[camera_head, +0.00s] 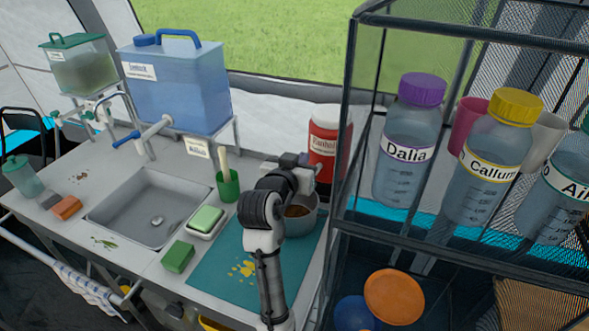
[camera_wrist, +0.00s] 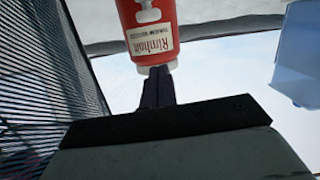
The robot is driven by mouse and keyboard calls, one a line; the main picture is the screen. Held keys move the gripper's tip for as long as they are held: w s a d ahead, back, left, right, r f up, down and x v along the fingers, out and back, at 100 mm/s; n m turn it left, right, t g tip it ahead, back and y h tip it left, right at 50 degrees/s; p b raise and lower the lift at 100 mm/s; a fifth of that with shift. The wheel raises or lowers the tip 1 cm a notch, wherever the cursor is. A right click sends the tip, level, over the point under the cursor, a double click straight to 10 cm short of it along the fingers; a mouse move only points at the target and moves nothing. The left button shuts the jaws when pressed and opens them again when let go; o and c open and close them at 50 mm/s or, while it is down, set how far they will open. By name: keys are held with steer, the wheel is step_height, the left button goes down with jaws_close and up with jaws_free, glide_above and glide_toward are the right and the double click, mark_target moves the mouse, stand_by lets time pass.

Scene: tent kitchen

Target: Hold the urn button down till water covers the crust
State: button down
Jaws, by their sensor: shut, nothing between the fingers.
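The red urn (camera_head: 323,150) with a white lid stands at the back right of the counter; its label is partly legible. It also shows at the top of the wrist view (camera_wrist: 170,38), with a white fitting (camera_wrist: 148,12) above the label. The steel pot (camera_head: 307,222) stands in front of the urn, partly hidden by my arm. A brown crust (camera_head: 297,211) shows inside it; I see no water over it. My gripper (camera_head: 310,166) is shut and empty, in front of the urn.
A metal mesh shelf (camera_head: 345,130) with labelled bottles stands close on the right. A teal mat (camera_head: 225,270) lies in front of the pot. A green brush holder (camera_head: 228,186), soap dish (camera_head: 206,221), sink (camera_head: 140,200) and blue water tank (camera_head: 185,90) are to the left.

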steer(key=w+f, duration=0.1)
steer(key=f, duration=0.2)
steer(key=w+d+f+b, duration=0.1)
steer(key=shift+w+f, duration=0.3)
steer(key=shift+w, duration=0.05)
